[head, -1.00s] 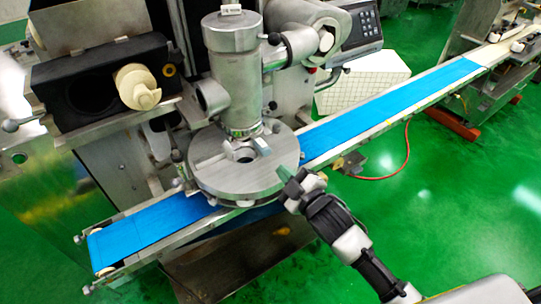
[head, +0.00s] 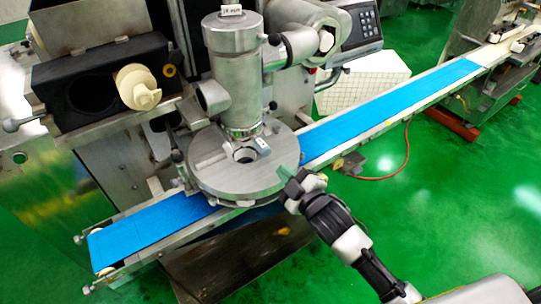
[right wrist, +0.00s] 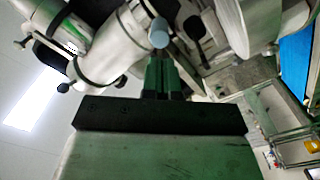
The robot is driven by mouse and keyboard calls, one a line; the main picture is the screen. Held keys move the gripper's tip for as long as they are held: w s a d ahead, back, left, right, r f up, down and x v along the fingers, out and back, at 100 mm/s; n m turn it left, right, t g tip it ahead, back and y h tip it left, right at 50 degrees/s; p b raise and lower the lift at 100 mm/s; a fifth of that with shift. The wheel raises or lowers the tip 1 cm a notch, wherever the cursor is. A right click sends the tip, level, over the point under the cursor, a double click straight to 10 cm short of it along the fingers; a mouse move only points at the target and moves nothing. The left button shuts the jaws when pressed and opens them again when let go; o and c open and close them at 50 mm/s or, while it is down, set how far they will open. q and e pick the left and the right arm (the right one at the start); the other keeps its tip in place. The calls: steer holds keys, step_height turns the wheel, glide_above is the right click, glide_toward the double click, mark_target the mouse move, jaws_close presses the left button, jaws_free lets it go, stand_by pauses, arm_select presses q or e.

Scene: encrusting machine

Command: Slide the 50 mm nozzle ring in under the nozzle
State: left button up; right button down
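The nozzle is the lower end of the upright metal cylinder (head: 232,85), above a round metal plate (head: 215,178). A grey ring-like part (head: 243,154) sits around the plate's dark central opening, below the cylinder. A small pale tab with a dark mark (head: 263,146) lies at its right; I cannot read its size. My right gripper (head: 285,174) is at the plate's front-right edge, apart from the tab. Its green fingers (right wrist: 160,73) look closed together, with nothing clearly held. A pale blue-grey round end shows beyond the fingertips in the wrist view. My left gripper is out of view.
A blue conveyor belt (head: 395,107) runs from lower left to upper right beneath the plate. Machine arms and a control panel (head: 362,24) stand behind. A red cable (head: 400,160) hangs at the right. Green floor is open at the front right.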

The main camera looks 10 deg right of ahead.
mark_target(267, 153)
steer(key=shift+w, duration=0.1)
steer(key=shift+b+x, duration=0.65)
steer(key=shift+x, duration=2.55)
steer(key=shift+f, duration=0.1)
steer(key=shift+p+v, duration=0.55)
steer(key=shift+v, duration=0.3)
steer(key=p+v, duration=0.3)
steer(key=v, duration=0.5)
